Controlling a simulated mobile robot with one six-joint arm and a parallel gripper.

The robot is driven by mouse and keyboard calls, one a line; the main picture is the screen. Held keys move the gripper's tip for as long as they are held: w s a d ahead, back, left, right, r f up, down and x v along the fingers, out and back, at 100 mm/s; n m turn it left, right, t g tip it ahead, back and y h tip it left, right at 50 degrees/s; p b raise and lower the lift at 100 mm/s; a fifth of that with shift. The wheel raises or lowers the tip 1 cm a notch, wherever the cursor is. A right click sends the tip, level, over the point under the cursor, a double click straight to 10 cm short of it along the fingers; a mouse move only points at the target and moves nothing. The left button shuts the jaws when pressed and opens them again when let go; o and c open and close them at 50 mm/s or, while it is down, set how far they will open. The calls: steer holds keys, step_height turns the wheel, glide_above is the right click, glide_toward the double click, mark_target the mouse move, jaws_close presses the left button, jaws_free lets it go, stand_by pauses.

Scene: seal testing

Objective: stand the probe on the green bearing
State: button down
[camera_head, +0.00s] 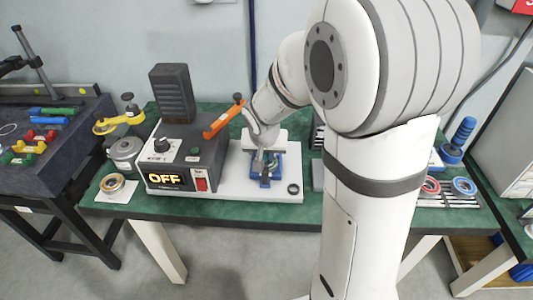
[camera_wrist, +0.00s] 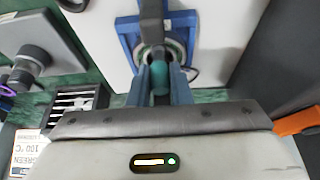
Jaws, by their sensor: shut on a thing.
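My gripper (camera_wrist: 160,80) is shut on a teal-green cylindrical piece (camera_wrist: 160,79), which looks like the probe. In the wrist view it lies between the two blue-grey fingers. Behind it is a blue fixture (camera_wrist: 127,27) with a ring-shaped part (camera_wrist: 177,50), partly hidden by the fingers and a dark bar. I cannot tell whether this ring is the green bearing or whether the probe touches it. In the head view my gripper (camera_head: 261,153) is just above or at the blue fixture (camera_head: 265,181) on a white plate; the probe is too small to make out there.
A heater box with an OFF display (camera_head: 165,179) and an orange-handled lever (camera_head: 222,119) stand left of the fixture. A black ring (camera_head: 293,189) lies on the white plate. A red ring (camera_head: 430,185) and a blue ring (camera_head: 464,186) lie at the right. My arm hides the table between.

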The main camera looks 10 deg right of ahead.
steer(key=shift+f, duration=0.25)
steer(key=c, duration=1.3)
jaws_free()
steer(key=shift+o, duration=0.2)
steer(key=shift+r, duration=0.15)
steer(key=shift+r+p, duration=2.1)
steer(key=shift+r, duration=1.4)
steer(key=s+r+n, duration=0.1)
steer(key=s+r, duration=0.1)
steer(key=s, duration=0.8)
steer(key=s+r+n+g+y, duration=0.1)
steer(key=s+r+n, duration=0.1)
steer(key=s, duration=0.9)
steer(key=shift+d+r+n+g, duration=0.2)
steer(key=shift+r+n+g, duration=0.1)
steer(key=shift+r, duration=0.55)
